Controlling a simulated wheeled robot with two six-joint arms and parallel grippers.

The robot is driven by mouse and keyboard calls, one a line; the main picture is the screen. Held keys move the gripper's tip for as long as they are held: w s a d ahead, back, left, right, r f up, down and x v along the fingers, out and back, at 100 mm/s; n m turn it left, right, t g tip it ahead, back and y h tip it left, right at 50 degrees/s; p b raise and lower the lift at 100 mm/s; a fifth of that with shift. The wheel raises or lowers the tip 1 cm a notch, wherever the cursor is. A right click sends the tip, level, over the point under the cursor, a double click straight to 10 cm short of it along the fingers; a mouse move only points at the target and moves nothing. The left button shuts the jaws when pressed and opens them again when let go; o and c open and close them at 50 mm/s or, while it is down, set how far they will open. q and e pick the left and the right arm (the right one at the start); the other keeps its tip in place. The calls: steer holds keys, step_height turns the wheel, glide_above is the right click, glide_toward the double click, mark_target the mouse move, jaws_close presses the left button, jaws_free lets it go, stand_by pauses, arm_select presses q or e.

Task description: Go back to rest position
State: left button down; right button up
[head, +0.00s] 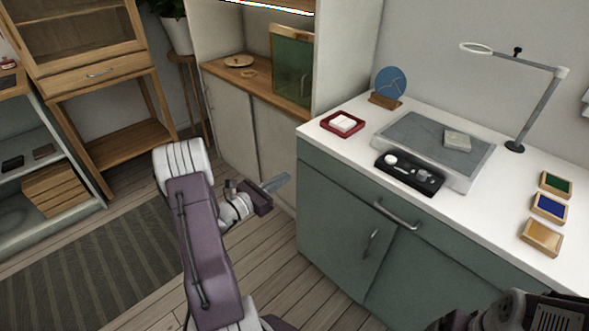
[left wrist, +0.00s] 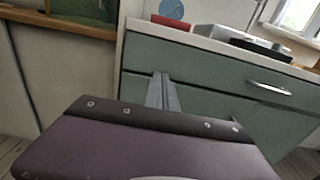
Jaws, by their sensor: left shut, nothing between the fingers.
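My left gripper (head: 276,183) hangs over the floor in front of the pale cabinet, left of the green-fronted cabinet. Its grey fingers are together with nothing between them. In the left wrist view, the shut fingers (left wrist: 162,92) point toward the green cabinet front, with a gap I cannot measure. My purple and white left arm reaches up from the bottom of the head view. Part of my right arm shows at the lower right corner of the head view; its fingers are not visible.
The green cabinet (head: 335,215) has a white top (head: 480,215). On it are a red tray (head: 325,125), a grey mat board (head: 400,130), a black tool tray (head: 432,188), a blue disc on a stand (head: 389,82) and a lamp (head: 540,110). Wooden floor lies left.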

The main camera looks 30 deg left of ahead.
arm_select(q)
steer(key=shift+v, duration=1.15)
